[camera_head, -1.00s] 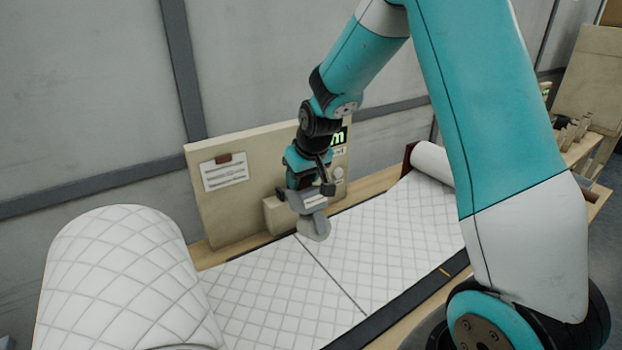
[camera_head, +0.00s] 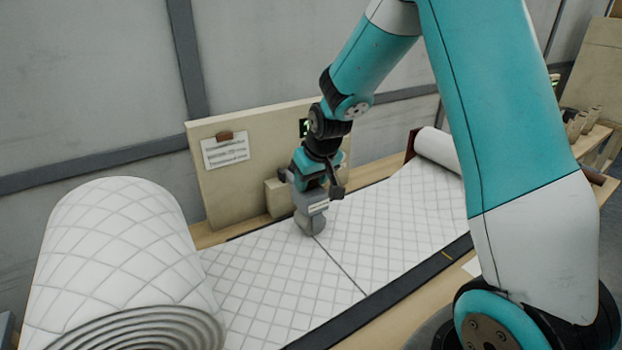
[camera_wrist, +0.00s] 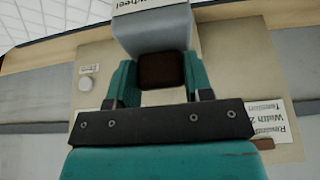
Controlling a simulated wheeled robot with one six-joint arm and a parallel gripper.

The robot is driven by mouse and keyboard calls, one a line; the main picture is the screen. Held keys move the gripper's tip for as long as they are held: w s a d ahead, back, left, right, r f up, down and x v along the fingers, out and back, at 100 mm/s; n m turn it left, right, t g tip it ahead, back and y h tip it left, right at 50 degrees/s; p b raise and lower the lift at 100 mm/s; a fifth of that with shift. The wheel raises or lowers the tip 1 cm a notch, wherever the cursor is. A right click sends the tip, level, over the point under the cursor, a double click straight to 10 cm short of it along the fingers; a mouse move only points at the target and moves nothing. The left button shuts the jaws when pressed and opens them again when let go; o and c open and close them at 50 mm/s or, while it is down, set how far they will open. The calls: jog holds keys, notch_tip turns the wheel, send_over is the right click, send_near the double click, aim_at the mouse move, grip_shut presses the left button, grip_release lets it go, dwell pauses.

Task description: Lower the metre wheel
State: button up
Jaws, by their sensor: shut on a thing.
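The metre wheel (camera_head: 312,208) is a grey body with a pale label and a rounded lower end. It hangs below my gripper (camera_head: 312,184) at the back edge of the white quilted wadding (camera_head: 390,225), near a dark line across the wadding. In the head view its lower end overlaps the wadding; I cannot tell for sure whether it touches. In the wrist view my gripper (camera_wrist: 160,82) has its teal fingers on both sides of a dark brown block on the grey wheel body (camera_wrist: 155,30), where part of the word "wheel" shows.
A beige board (camera_head: 225,185) with a paper note (camera_head: 225,150) stands behind the bench. A big wadding roll (camera_head: 115,255) is at the left, a smaller roll (camera_head: 438,148) at the right back. A dark strip (camera_head: 400,287) runs along the wadding's front edge.

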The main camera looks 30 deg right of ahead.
jog(key=shift+s+f, duration=0.3)
jog(key=shift+f, duration=0.05)
jog(key=o, duration=1.3)
jog(key=shift+w+a+r, duration=0.1)
jog(key=shift+w, duration=0.05)
jog(key=shift+r, duration=0.1)
jog(key=b+v, duration=0.1)
jog(key=v, duration=1.6)
jog(key=shift+r, duration=0.15)
